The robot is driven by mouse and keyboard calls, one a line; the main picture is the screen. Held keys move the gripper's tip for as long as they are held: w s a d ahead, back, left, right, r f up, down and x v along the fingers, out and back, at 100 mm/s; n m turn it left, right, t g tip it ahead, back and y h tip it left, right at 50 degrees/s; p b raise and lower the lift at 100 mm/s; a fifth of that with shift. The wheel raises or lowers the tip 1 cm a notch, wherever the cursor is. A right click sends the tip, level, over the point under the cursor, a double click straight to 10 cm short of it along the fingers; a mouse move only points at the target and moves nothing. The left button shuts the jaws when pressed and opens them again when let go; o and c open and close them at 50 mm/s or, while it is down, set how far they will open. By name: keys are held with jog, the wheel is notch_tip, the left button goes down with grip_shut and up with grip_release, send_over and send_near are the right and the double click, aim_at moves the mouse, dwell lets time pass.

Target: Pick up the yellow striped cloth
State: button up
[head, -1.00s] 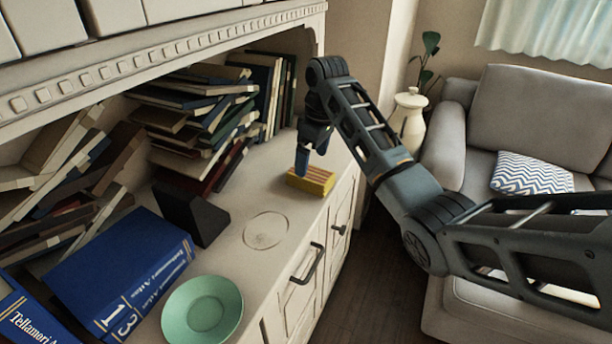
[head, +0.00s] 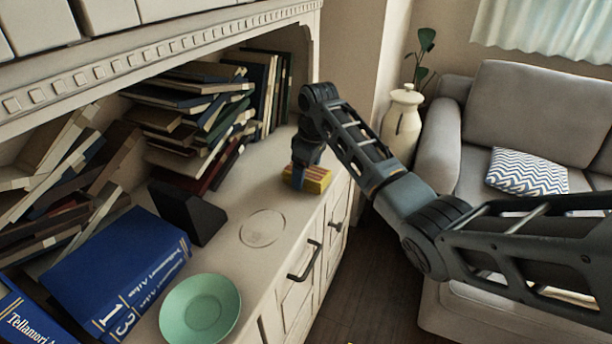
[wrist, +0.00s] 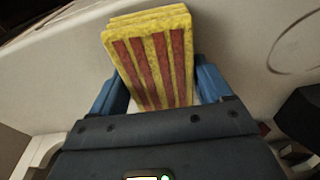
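The yellow striped cloth (head: 319,180), a folded block with red stripes, lies on the cream cabinet top near its front edge. My gripper (head: 299,179) points down over it, with a blue finger in front of the cloth's left part in the head view. In the wrist view the cloth (wrist: 152,55) lies between the two blue fingers of my gripper (wrist: 162,85), one on each side. A narrow light gap shows beside the right finger, so the fingers look open around the cloth. Their lower tips are partly hidden.
Stacked and leaning books (head: 190,120) fill the shelf behind. A green bowl (head: 200,308), a big blue book (head: 120,270) and a black block (head: 188,212) stand on the cabinet top. A cream vase (head: 403,120) and a grey sofa (head: 530,110) are to the right.

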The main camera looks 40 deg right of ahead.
aim_at(310, 170)
jog(key=c, duration=0.5)
jog(key=shift+c, duration=0.2)
jog(key=shift+r, duration=0.6)
jog(key=r, duration=0.3)
jog(key=shift+s+d+r, duration=0.2)
jog(key=shift+s+d, duration=0.1)
jog(key=shift+d, duration=0.05)
jog(key=s+d+r+p, duration=0.3)
jog(key=s+d+r, duration=0.3)
jog(key=s+d, duration=0.1)
jog(key=shift+s+r, duration=0.2)
jog(key=shift+s, duration=0.35)
